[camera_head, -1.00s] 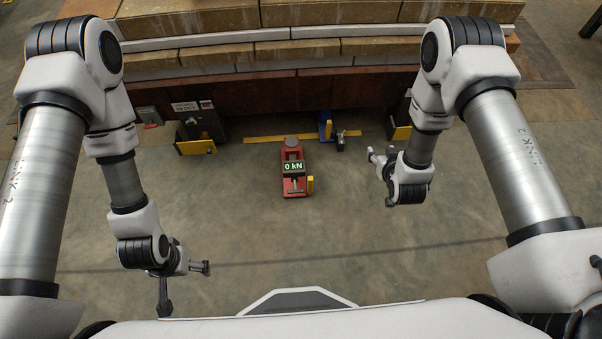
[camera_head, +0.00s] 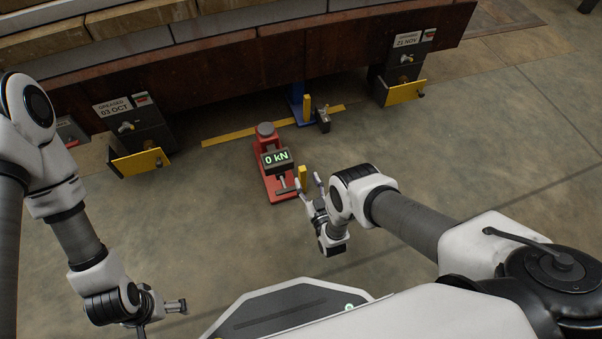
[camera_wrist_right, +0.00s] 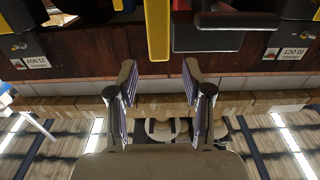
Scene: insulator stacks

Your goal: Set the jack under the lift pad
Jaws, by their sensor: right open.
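The red jack (camera_head: 268,170) stands on the floor in the head view, with a display reading 0 kN (camera_head: 277,158), a round dark-red top and a yellow upright grip (camera_head: 303,176) at its right side. My right gripper (camera_head: 312,182) is open, with its fingers close to that grip. In the right wrist view the open fingers (camera_wrist_right: 160,92) are apart and empty, and a yellow bar (camera_wrist_right: 158,28) shows just beyond them. Contact cannot be told. My left gripper (camera_head: 163,317) looks open and empty, low at the left. I cannot make out the lift pad.
A rusty beam (camera_head: 200,82) carrying wooden blocks runs behind the jack. A yellow floor strip (camera_head: 225,137) and a blue device (camera_head: 297,103) lie near its edge. Dark boxes with yellow plates stand left (camera_head: 140,163) and right (camera_head: 403,92).

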